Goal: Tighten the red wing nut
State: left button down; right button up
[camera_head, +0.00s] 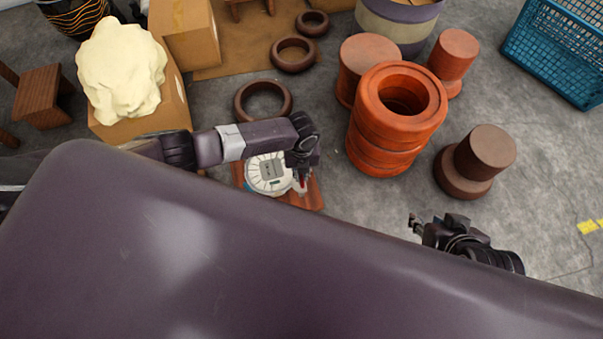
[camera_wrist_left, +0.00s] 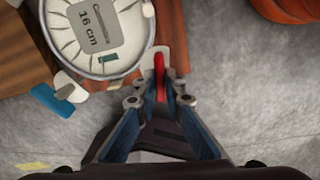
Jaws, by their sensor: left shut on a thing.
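The red wing nut (camera_wrist_left: 159,77) is in the left wrist view, upright between the fingertips of my left gripper (camera_wrist_left: 159,98), which is shut on it. It sits at the near edge of a round white drum head with a label reading "16 cm" (camera_wrist_left: 95,25). In the head view the drum (camera_head: 268,174) lies on a reddish-brown wooden board (camera_head: 312,196), and my left gripper (camera_head: 301,182) reaches its right edge from above. My right gripper (camera_head: 415,226) is at the lower right over the floor, away from the drum; its finger opening is too small to judge.
An orange ringed clay cylinder (camera_head: 368,150) stands right of the drum. A brown stepped piece (camera_head: 465,186) stands farther right. Brown rings (camera_head: 262,98) lie behind the drum. A cream lump (camera_head: 120,70) rests on a box at the left. A blue crate (camera_head: 560,45) is at the upper right.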

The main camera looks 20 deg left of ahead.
aim_at(302, 176)
dwell(0.5)
pick_arm(q)
jog(key=c, duration=2)
grip_release()
notch_tip(302, 176, up, 12)
